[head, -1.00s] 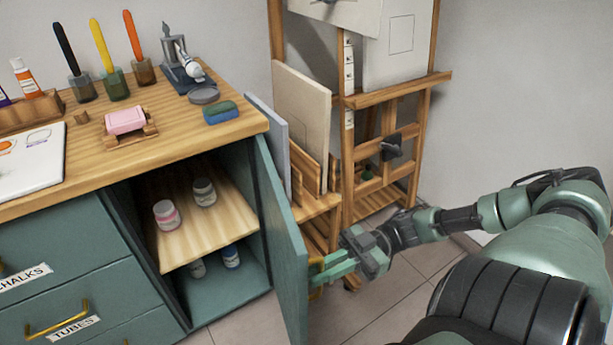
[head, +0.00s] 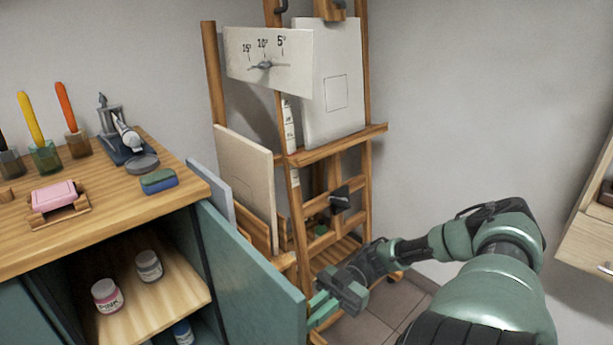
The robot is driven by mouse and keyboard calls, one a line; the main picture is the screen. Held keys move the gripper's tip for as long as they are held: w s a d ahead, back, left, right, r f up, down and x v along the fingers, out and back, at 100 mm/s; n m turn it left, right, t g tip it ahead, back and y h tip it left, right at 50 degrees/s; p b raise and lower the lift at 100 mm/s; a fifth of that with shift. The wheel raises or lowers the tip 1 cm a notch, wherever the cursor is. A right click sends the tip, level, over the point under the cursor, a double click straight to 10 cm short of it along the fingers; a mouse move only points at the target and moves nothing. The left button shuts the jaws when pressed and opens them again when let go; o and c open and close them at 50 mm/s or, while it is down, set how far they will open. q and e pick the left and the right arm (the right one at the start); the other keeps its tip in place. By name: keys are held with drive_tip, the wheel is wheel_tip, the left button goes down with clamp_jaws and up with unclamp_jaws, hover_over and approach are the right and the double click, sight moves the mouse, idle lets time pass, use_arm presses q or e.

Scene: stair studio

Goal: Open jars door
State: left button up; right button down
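The jars door (head: 252,278) is a teal cabinet door that stands swung open, hinged at the cabinet's right side. Inside, a wooden shelf (head: 180,296) holds a pink-labelled jar (head: 107,296) and a grey-white jar (head: 149,266). A blue jar (head: 183,332) shows partly below the shelf. My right gripper (head: 322,306) is at the door's outer free edge, where the handle would be; the handle is hidden, so I cannot tell whether the fingers are closed on it. My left gripper is not in view.
A wooden easel (head: 295,190) with boards stands behind the door, close to my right arm. The cabinet top (head: 110,215) carries a pink eraser (head: 54,195), a blue-green sponge (head: 158,181) and brushes in jars. A wooden drawer unit (head: 588,240) is at the far right.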

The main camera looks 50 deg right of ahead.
drive_tip(key=c, duration=1.5)
unclamp_jaws()
drive_tip(key=shift+f, duration=0.1)
